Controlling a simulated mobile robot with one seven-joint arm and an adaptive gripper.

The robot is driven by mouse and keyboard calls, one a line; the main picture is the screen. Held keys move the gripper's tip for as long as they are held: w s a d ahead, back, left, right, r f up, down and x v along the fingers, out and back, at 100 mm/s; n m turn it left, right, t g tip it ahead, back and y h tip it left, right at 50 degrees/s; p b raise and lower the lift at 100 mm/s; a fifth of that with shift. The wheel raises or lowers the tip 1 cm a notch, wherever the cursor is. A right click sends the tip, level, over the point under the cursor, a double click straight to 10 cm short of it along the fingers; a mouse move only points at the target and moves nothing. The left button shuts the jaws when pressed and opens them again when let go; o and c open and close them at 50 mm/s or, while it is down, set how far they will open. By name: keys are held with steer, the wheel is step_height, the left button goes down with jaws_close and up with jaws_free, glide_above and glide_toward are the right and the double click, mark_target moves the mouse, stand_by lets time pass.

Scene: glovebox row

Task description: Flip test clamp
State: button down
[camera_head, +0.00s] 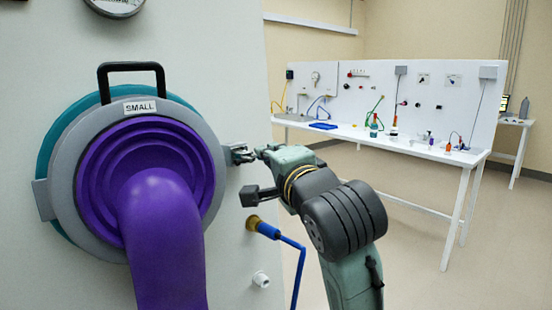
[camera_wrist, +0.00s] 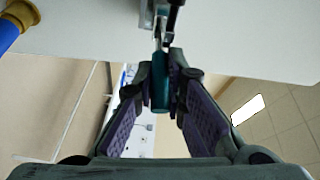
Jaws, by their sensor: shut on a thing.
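The test clamp (camera_head: 240,153) is a small metal toggle at the right edge of the glove port ring. In the wrist view its metal part (camera_wrist: 166,18) is at the top centre, with a teal handle (camera_wrist: 159,82) extending down from it. My gripper (camera_head: 262,152) reaches in from the right in the head view. In the wrist view, the fingers of my gripper (camera_wrist: 161,100) are on both sides of the teal handle and closed on it. The fingertips partly hide the clamp in the head view.
The port has a grey ring (camera_head: 62,180) labelled SMALL, a black handle (camera_head: 131,67) and a hanging purple glove (camera_head: 162,235). A blue hose fitting (camera_head: 266,230) and a white knob (camera_head: 261,279) are below my gripper. A white bench (camera_head: 400,145) stands behind.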

steer(key=shift+s+a+h, duration=0.1)
steer(key=shift+h, duration=0.4)
steer(key=c, duration=1.6)
jaws_free()
steer(key=shift+c, duration=0.2)
steer(key=v, duration=1.2)
steer(key=shift+f, duration=0.1)
